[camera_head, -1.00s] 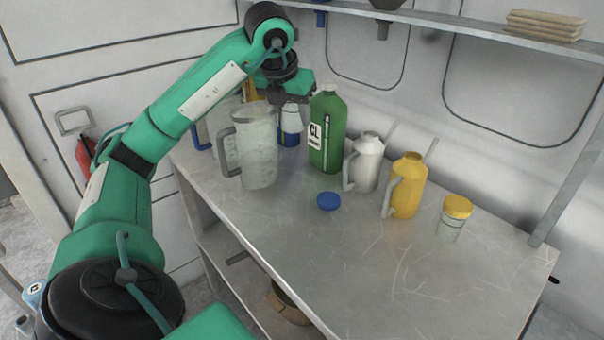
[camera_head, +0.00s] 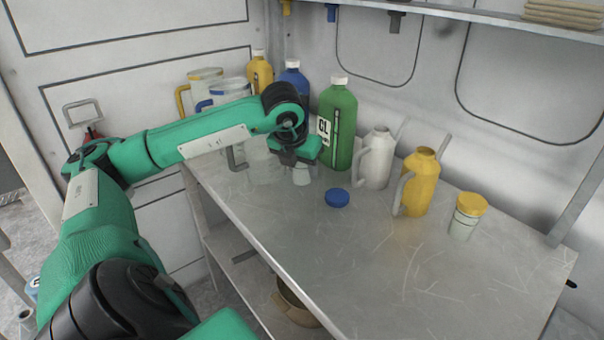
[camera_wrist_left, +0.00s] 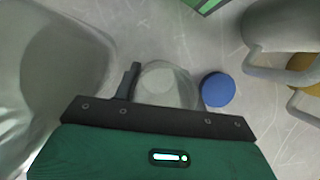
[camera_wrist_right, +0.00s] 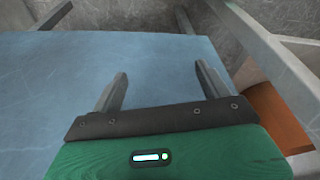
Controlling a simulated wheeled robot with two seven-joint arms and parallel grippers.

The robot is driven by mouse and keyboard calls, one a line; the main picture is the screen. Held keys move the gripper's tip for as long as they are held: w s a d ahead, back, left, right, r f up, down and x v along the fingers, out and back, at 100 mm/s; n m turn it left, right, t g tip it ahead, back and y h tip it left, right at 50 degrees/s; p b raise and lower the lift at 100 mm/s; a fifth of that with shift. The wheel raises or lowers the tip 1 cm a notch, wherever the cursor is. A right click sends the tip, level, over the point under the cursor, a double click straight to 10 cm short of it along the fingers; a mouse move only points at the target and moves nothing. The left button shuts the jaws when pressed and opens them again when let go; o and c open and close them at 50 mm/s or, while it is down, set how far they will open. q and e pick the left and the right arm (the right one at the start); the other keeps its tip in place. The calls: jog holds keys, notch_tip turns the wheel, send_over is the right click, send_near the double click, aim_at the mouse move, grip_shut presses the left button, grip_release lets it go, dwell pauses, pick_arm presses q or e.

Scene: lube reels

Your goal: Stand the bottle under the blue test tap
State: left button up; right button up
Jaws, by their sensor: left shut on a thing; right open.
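A small clear bottle (camera_head: 302,175) hangs upright or stands under my left gripper (camera_head: 298,161), which is shut on it. The left wrist view shows the bottle (camera_wrist_left: 166,85) from above, beside one dark finger. I cannot tell whether its base touches the bench. A loose blue cap (camera_head: 337,197) lies on the bench to its right; it also shows in the left wrist view (camera_wrist_left: 218,89). The blue test tap (camera_head: 331,12) hangs under the shelf at the back, above and behind the bottle. My right gripper (camera_wrist_right: 160,70) is open and empty over a bluish surface.
A green bottle (camera_head: 340,120), a grey jug (camera_head: 376,160) and a yellow jug (camera_head: 416,185) stand right of my gripper. A yellow-lidded jar (camera_head: 467,215) is farther right. A clear jug (camera_head: 262,168) stands close left. The bench (camera_head: 400,270) is clear in front.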

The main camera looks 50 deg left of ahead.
pick_arm(q)
jog(key=shift+f, duration=0.8)
jog(key=shift+f, duration=0.15)
jog(key=o, duration=0.9)
jog(key=shift+o, duration=0.2)
